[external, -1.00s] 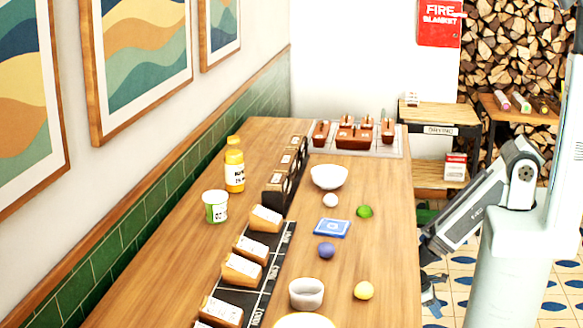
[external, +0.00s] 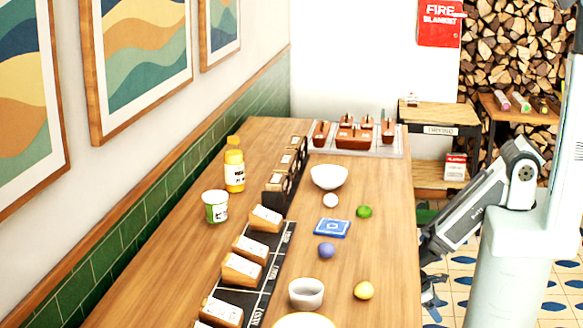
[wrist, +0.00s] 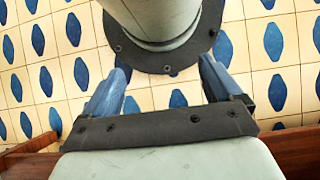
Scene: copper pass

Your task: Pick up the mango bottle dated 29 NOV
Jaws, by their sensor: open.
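A yellow bottle (external: 234,172) with a white label stands upright on the wooden table, towards the left wall. Its label is too small to read a date. A second yellow cap (external: 233,141) shows just behind it; most of whatever bears it is hidden. My gripper (external: 433,302) hangs low beyond the table's right edge, across the table from the bottles. In the wrist view my gripper (wrist: 162,78) has its two fingers spread apart with nothing held between them. No bottle shows in the wrist view.
A white-and-green tub (external: 215,206) stands near the yellow bottle. Wooden blocks with white labels (external: 242,270) line a black mat. A white bowl (external: 329,177), grey bowl (external: 306,293), blue square (external: 332,228) and several small balls lie between my arm and the bottles.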

